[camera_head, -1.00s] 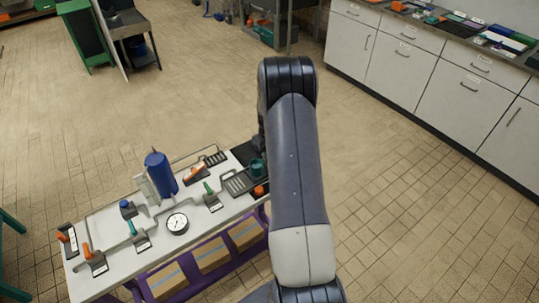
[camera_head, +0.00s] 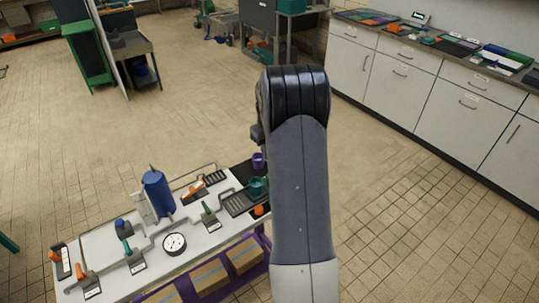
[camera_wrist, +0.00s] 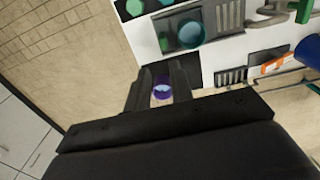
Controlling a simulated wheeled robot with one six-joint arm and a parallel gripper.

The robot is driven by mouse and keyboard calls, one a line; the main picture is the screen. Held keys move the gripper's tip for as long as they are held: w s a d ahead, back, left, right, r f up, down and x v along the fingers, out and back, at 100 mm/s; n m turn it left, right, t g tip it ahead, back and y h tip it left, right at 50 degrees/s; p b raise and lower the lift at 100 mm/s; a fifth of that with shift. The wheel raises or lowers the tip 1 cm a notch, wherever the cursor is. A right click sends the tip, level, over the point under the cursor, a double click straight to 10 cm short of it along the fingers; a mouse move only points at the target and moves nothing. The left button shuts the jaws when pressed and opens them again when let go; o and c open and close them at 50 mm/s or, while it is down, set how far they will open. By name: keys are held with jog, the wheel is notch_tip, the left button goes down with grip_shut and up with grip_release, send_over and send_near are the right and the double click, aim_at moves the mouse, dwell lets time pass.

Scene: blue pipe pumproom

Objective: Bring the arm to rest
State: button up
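My gripper (camera_wrist: 161,72) points at the cart top in the wrist view. Its two dark fingers are apart, with nothing visibly clamped between them. A small purple cup (camera_wrist: 162,88) shows in the gap between the fingers. In the head view, the purple cup (camera_head: 258,160) stands on the black pad at the far right end of the cart. My arm (camera_head: 300,190) reaches forward with its elbow raised. It hides most of my gripper in the head view.
The white-topped cart (camera_head: 205,243) holds a blue cylinder (camera_head: 158,193), a round gauge (camera_head: 174,243), levers and a teal cup (camera_head: 258,186). Boxes (camera_head: 245,255) sit on its purple lower shelf. Cabinets (camera_head: 400,75) line the right wall. Open tiled floor lies beyond the cart.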

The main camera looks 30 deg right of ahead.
jog(key=shift+f, duration=0.1)
notch_tip(320, 180, down, 10)
jog(key=shift+a+f+p, duration=0.1)
jog(key=shift+p, duration=0.95)
jog(key=shift+a+f, duration=0.1)
jog(key=shift+f, duration=0.1)
jog(key=shift+a, duration=0.45)
jog(key=shift+w+r, duration=0.1)
